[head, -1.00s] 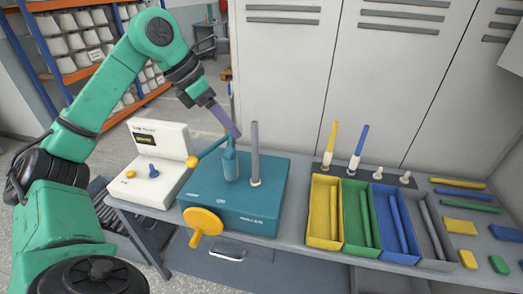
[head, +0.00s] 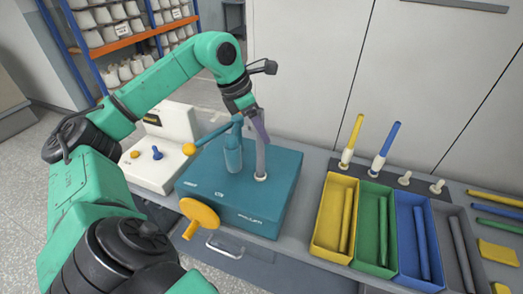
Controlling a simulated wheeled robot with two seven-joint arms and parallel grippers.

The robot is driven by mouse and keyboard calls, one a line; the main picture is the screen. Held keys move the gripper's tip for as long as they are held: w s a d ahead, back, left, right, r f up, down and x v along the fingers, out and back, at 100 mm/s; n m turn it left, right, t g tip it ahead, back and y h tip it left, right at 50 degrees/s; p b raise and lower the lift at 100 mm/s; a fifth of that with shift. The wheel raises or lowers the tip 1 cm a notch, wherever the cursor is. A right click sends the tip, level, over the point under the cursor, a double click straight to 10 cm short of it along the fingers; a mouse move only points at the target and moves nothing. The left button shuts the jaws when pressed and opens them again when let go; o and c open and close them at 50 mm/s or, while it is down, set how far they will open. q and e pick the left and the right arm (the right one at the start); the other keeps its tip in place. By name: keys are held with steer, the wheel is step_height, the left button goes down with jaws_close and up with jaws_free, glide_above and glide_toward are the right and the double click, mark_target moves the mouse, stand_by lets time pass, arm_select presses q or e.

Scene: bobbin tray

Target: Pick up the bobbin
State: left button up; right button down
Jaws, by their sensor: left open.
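A grey bobbin (head: 261,165) stands upright on a white base on top of the teal winding machine (head: 238,203). My left gripper (head: 258,128) is at the upper part of this bobbin, with its jaws open. The fingers overlap the bobbin and hide its top, so I cannot tell whether they touch it. A yellow bobbin (head: 355,136) and a blue bobbin (head: 386,143) stand on the dark peg strip to the right, beside two empty pegs (head: 405,178). My right gripper is not in view.
The machine has a teal post (head: 233,155), a teal lever with an orange knob (head: 189,149) and a yellow handwheel (head: 200,214). Yellow (head: 333,215), green (head: 374,225), blue (head: 414,240) and grey (head: 462,245) trays hold lying bobbins. A white control box (head: 160,150) stands left.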

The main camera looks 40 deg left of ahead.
arm_select(q)
steer(key=shift+w+d+f, duration=0.1)
steer(key=shift+d+f, duration=0.05)
steer(key=shift+f, duration=0.5)
jaws_close()
stand_by(0.9)
